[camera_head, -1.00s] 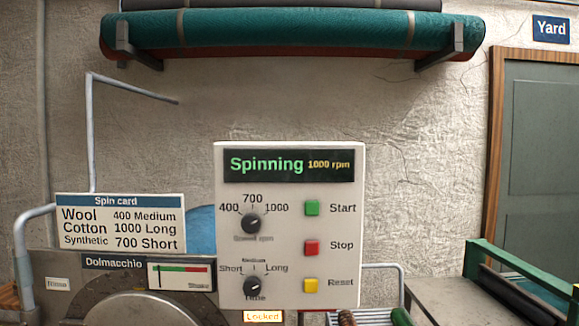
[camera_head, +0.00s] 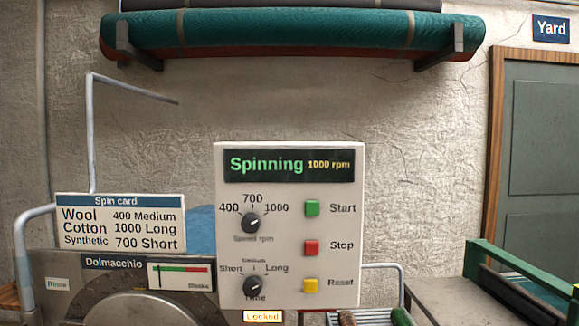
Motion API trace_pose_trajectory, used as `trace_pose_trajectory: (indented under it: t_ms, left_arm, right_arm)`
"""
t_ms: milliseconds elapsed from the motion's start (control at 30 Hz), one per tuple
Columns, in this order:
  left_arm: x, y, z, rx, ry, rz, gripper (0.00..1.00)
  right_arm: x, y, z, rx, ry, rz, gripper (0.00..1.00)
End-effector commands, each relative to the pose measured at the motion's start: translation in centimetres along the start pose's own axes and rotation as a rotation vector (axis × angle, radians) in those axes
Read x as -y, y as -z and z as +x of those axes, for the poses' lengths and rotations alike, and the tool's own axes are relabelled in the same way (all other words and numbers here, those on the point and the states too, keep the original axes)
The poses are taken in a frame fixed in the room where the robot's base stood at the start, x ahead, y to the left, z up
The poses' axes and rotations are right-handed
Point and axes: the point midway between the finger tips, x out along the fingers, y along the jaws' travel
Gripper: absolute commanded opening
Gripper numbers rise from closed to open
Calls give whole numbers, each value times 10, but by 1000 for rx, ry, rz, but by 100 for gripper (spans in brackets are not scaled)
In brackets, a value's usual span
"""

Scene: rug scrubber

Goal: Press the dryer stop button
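The red Stop button (camera_head: 311,248) is on the right side of a white control panel (camera_head: 230,215), between the green Start button (camera_head: 312,208) and the yellow Reset button (camera_head: 311,286). The panel's display (camera_head: 289,165) reads "Spinning 1000 rpm". The speed knob (camera_head: 250,223) and the time knob (camera_head: 254,287) are on the panel's left side. An orange-lit "Locked" label (camera_head: 262,316) is below the panel. Neither of my grippers is in view.
A spin card sign (camera_head: 121,201) and the Dolmacchio machine (camera_head: 60,262) stand left of the panel. A green-edged table (camera_head: 520,266) is at right. Rolled rugs (camera_head: 290,32) hang on a wall rack above. The wall around the panel is bare.

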Motion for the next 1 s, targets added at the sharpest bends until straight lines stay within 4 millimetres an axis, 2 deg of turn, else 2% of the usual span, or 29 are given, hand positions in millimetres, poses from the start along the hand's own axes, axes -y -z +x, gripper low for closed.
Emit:
trace_pose_trajectory:
  t_ms: [67,500,1000]
  left_arm:
    - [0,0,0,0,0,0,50]
    - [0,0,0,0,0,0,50]
    - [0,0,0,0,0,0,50]
  right_arm:
    - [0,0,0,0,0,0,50]
    - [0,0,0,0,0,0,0]
    - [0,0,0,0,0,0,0]
